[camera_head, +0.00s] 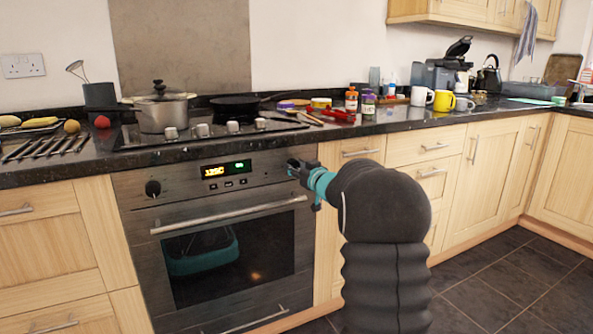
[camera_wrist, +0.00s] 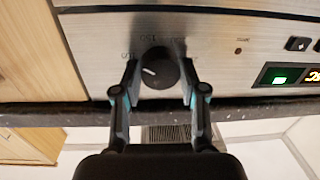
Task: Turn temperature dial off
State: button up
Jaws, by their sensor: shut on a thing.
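The temperature dial (camera_wrist: 157,70) is a round black knob with a white mark on the oven's steel control panel (camera_wrist: 215,40). The mark points toward the left in the wrist view. Printed numbers sit around the knob, and 150 seems to show above it. My gripper (camera_wrist: 158,78) has one finger on each side of the knob and is shut on it. In the head view my gripper (camera_head: 292,168) is at the right end of the panel and hides this dial.
A second black knob (camera_head: 153,188) is on the panel's left. The lit display (camera_head: 226,169) shows amber and green characters. The oven door handle (camera_head: 230,214) runs below. The dark worktop (camera_head: 60,172) edge overhangs the panel, with a pot (camera_head: 162,112) on the hob.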

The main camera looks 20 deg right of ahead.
jog(key=n+b, duration=0.2)
jog(key=n, duration=0.4)
jog(key=shift+f+h+b, duration=0.1)
jog(key=shift+h+b, duration=0.2)
jog(key=shift+b, duration=0.05)
jog(key=n+b, duration=0.3)
jog(key=n, duration=0.2)
jog(key=shift+a+n+g, duration=0.1)
jog(key=shift+n+g, duration=0.2)
jog(key=n+b, duration=0.2)
jog(key=n, duration=0.1)
jog(key=shift+h, duration=0.3)
jog(key=n+b, duration=0.3)
jog(key=shift+n, duration=0.4)
jog(key=shift+a+n+h+b, duration=0.1)
jog(key=shift+n+h+b, duration=0.4)
jog(key=shift+n+b, duration=1.1)
jog(key=shift+n+p, duration=0.45)
jog(key=shift+n, duration=0.25)
jog(key=o, duration=1.1)
jog(key=shift+o, duration=0.2)
